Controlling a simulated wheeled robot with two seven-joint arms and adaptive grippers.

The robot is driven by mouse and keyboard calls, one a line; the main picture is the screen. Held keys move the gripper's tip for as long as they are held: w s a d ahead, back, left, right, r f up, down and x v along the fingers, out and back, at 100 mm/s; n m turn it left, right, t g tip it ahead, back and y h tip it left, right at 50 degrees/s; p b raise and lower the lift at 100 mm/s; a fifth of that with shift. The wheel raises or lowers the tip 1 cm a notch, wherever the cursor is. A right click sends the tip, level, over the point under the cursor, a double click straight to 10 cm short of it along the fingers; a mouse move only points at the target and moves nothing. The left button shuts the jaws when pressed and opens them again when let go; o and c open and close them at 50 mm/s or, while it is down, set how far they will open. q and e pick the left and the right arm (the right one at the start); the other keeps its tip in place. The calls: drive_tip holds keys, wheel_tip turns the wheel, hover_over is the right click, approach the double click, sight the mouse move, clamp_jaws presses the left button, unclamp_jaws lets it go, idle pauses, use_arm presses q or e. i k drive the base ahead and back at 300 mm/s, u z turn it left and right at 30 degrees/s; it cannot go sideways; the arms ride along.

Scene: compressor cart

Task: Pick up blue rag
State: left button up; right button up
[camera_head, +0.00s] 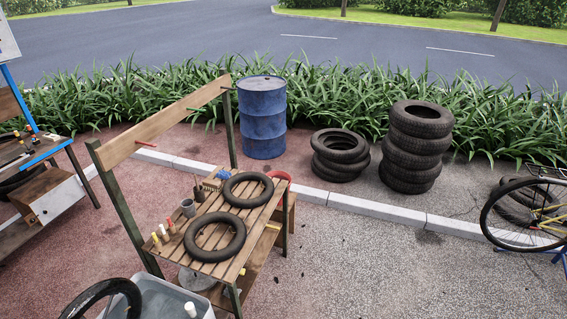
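A small blue item (223,174), which looks like the blue rag, lies at the back of the slatted wooden bench (245,224). It sits just left of the rear black tyre ring (248,190) and is too small to make out in detail. Neither of my grippers shows in the head view.
The bench also holds a front tyre ring (215,237), a grey cup (188,207), a brush-like item (210,185) and several coloured-handled tools. A grey tub (170,301) stands below its front left. A blue drum (262,117) and tyre stacks (414,147) stand behind. Paving at front right is clear.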

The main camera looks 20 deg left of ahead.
sight(222, 175)
drive_tip(key=z, duration=0.45)
drive_tip(key=i, duration=1.35)
drive_tip(key=u, duration=0.65)
drive_tip(key=i, duration=1.1)
drive_tip(key=u, duration=0.85)
